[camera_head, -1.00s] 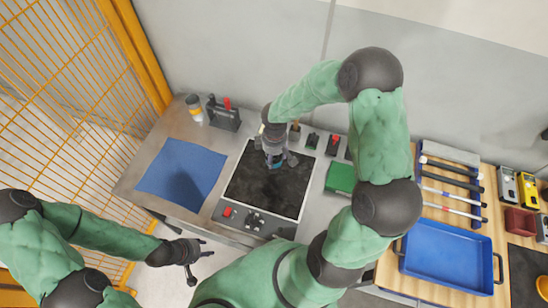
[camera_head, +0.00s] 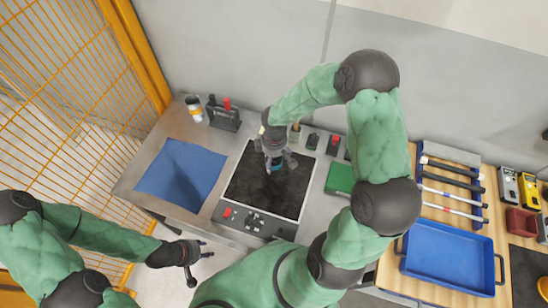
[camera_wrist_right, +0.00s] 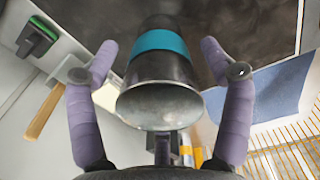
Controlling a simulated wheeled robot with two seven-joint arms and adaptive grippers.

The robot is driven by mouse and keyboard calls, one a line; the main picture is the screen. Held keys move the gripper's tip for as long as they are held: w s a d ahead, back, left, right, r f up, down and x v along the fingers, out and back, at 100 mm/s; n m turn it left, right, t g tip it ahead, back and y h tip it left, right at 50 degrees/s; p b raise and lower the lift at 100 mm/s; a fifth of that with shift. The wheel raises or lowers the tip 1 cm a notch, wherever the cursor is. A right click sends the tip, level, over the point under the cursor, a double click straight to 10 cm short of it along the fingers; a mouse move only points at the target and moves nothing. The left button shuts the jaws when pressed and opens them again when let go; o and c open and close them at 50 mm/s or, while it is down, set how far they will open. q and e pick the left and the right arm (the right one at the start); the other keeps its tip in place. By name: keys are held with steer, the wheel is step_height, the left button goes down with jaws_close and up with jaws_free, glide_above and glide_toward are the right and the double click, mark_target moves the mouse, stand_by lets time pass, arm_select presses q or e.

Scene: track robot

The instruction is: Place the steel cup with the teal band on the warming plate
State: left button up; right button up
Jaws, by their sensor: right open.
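The steel cup with the teal band (camera_wrist_right: 160,70) shows large in the right wrist view, its wide open mouth towards the camera. It stands on the black surface of the warming plate (camera_head: 245,188); the plate also fills the top of the wrist view (camera_wrist_right: 240,40). In the head view the cup (camera_head: 276,168) is mostly hidden under my right gripper (camera_head: 276,159). My right gripper is open, with one purple finger on each side of the cup and gaps between. My left gripper (camera_head: 200,262) is open and empty, in front of the bench and away from the cup.
A blue cloth (camera_head: 180,174) lies left of the plate. A white-and-yellow container (camera_head: 194,108) and a dark tool rack (camera_head: 224,116) stand behind it. A green box (camera_head: 340,177) is to the right. A blue tray (camera_head: 447,257) lies on the wooden table at right.

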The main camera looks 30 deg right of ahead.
step_height(320, 180, up, 12)
steer(key=p, duration=0.2)
